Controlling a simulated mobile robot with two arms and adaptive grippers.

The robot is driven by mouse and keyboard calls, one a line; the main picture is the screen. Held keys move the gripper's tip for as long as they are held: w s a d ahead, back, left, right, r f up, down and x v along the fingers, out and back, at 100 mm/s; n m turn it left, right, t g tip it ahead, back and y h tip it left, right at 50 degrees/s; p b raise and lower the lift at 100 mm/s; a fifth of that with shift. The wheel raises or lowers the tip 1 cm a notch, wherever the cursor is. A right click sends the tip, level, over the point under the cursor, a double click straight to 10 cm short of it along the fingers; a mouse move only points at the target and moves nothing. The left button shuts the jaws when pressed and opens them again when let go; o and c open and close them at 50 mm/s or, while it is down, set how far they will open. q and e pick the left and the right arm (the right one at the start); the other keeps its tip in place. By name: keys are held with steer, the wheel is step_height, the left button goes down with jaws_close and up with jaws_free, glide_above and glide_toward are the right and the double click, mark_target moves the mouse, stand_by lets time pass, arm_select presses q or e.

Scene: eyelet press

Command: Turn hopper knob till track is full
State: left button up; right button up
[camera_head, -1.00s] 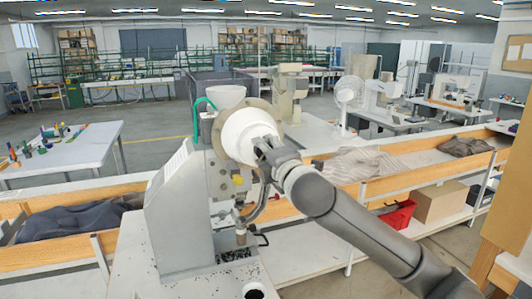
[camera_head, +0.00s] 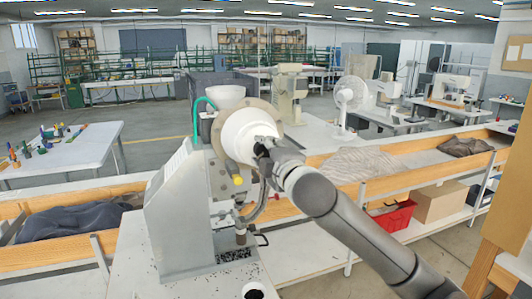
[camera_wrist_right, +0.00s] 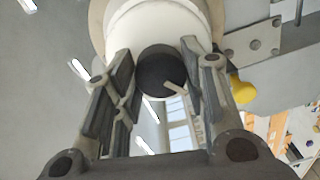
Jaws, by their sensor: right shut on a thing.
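The eyelet press (camera_head: 180,215) stands on a white bench, with a white drum hopper (camera_head: 236,138) on its upper front. The black round hopper knob (camera_wrist_right: 161,70) shows in the right wrist view, with a short pale mark near its lower edge. My right gripper (camera_wrist_right: 160,85) is shut on the knob, one finger on each side. In the head view my right gripper (camera_head: 268,149) covers the knob. The curved dark track (camera_head: 262,203) runs down from the hopper toward the press tool; I cannot tell how full it is. My left gripper is out of view.
A white funnel (camera_head: 227,97) and a green tube (camera_head: 196,115) are on top of the press. A yellow knob (camera_head: 238,180) sits below the hopper. Small dark bits lie on the bench. A wooden-sided trough (camera_head: 350,190) runs behind, with a red bin (camera_head: 393,216) below.

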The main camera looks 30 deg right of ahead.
steer(key=o, duration=1)
steer(key=shift+v, duration=3.7)
steer(key=shift+d, duration=0.1)
